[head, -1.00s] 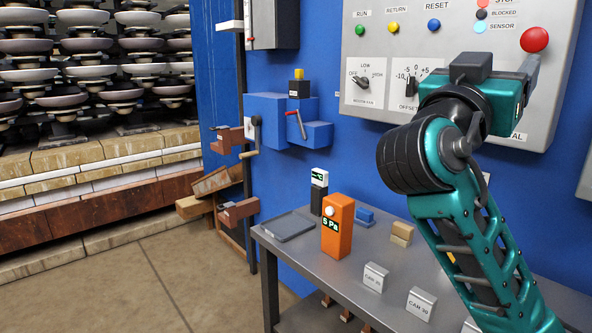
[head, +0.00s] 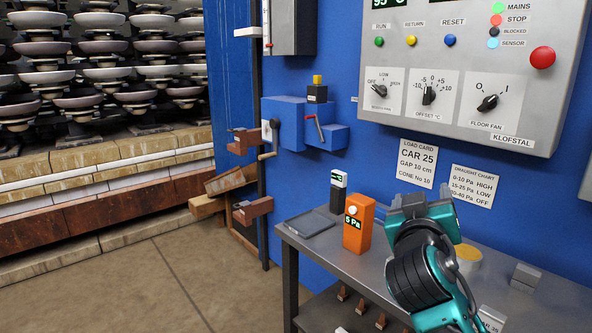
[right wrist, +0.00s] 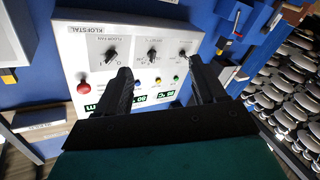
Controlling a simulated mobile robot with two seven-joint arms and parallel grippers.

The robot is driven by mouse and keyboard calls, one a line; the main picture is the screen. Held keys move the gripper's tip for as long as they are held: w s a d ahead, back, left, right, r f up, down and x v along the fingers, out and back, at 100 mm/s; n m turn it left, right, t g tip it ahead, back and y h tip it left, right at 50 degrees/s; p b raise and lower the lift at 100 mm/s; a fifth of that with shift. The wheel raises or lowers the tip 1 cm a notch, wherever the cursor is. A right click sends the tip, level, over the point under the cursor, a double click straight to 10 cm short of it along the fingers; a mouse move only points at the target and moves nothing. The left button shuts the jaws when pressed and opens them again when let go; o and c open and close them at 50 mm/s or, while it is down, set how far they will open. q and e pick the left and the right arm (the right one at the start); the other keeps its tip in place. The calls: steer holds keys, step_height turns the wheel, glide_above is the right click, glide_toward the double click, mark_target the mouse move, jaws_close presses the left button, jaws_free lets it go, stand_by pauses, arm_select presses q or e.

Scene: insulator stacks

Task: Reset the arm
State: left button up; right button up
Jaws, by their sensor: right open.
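My right arm (head: 425,265) comes in from the lower right in the head view, over the bench. Its gripper (head: 420,203) is up in front of the blue wall, below the control panel (head: 470,75) and apart from it. In the right wrist view the two dark fingers of the right gripper (right wrist: 161,74) stand apart with nothing between them. The panel (right wrist: 75,50) appears upside down beyond them. My left gripper is not in view.
The metal bench (head: 330,255) holds an orange gauge (head: 358,226) reading 5 Pa, a black-and-white meter (head: 338,190) and a grey tablet (head: 309,224). Insulator stacks (head: 90,70) stand at left. Floor before them is clear.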

steer(key=s+a+f+n+g+y+p, duration=0.1)
steer(key=s+a+f+n+g+y, duration=0.15)
steer(key=f, duration=0.75)
steer(key=s+a+f+n+g+y+p, duration=0.15)
steer(key=s+f+y, duration=0.25)
steer(key=f, duration=0.6)
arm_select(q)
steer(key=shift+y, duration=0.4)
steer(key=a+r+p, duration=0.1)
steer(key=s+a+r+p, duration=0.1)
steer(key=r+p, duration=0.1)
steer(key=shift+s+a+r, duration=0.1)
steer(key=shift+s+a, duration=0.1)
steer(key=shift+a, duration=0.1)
arm_select(e)
steer(key=s+f+m+g+y, duration=0.1)
steer(key=s+f, duration=0.5)
steer(key=s, duration=0.3)
steer(key=s+f+g+y, duration=0.1)
steer(key=s+f, duration=0.5)
steer(key=s, duration=0.3)
steer(key=shift+d+f+m, duration=0.35)
steer(key=shift+f+m, duration=0.05)
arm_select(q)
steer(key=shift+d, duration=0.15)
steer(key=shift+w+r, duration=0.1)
